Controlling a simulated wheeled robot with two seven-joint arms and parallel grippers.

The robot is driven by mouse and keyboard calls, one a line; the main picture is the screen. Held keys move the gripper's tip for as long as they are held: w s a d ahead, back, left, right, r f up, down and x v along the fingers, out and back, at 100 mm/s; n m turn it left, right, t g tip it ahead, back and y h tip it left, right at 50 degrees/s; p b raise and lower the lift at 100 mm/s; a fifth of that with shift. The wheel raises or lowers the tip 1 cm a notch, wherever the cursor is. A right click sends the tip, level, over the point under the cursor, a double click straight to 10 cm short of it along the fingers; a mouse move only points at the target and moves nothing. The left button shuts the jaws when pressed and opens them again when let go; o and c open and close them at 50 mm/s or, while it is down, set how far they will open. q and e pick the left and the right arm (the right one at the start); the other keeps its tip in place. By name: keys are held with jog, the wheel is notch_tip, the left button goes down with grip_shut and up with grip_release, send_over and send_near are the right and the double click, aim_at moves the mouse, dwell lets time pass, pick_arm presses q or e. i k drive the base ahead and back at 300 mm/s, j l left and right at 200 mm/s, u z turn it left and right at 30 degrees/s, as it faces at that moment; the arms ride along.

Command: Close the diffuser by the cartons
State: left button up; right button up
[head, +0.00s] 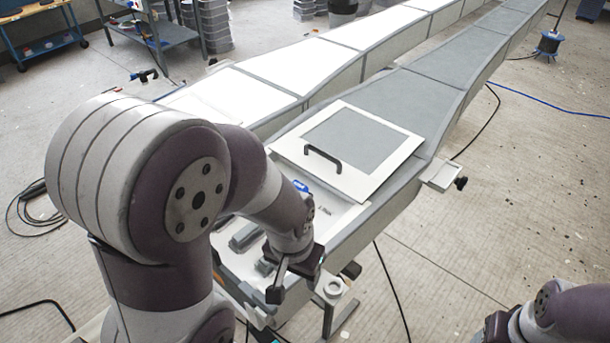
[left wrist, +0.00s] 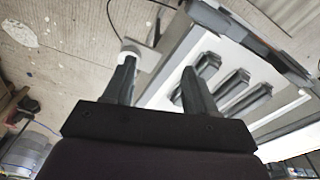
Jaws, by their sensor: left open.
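I cannot be sure which part is the diffuser. A white-framed panel (head: 395,145) with a grey centre lies on the near end of the grey mould. It has a black handle (head: 323,157). In front of it is a white recess with raised grey bars (head: 246,237), which also show in the left wrist view (left wrist: 235,88). My left gripper (head: 296,278) is open and empty over the near end, apart from the panel. Its two fingers also show in the left wrist view (left wrist: 158,78). My right gripper (head: 490,330) is partly visible at bottom right. No cartons are clearly visible.
A long white-topped mould (head: 300,65) runs beside the grey mould (head: 400,100). Stacked grey bins (head: 212,25) and a blue-grey trolley (head: 165,38) stand at the back. A bracket (head: 440,174) juts from the right side. Cables cross the floor; the right floor is mostly clear.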

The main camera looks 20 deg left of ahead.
aim_at(353, 151)
jog(key=i+l+u, duration=0.1)
jog(key=i+l, duration=0.15)
jog(key=i, duration=0.25)
jog(key=i+l+u, duration=0.15)
jog(key=i+l, duration=0.15)
jog(key=i, duration=0.2)
jog(key=i+l+u, duration=0.1)
jog(key=i+l, duration=0.25)
jog(key=i, duration=0.15)
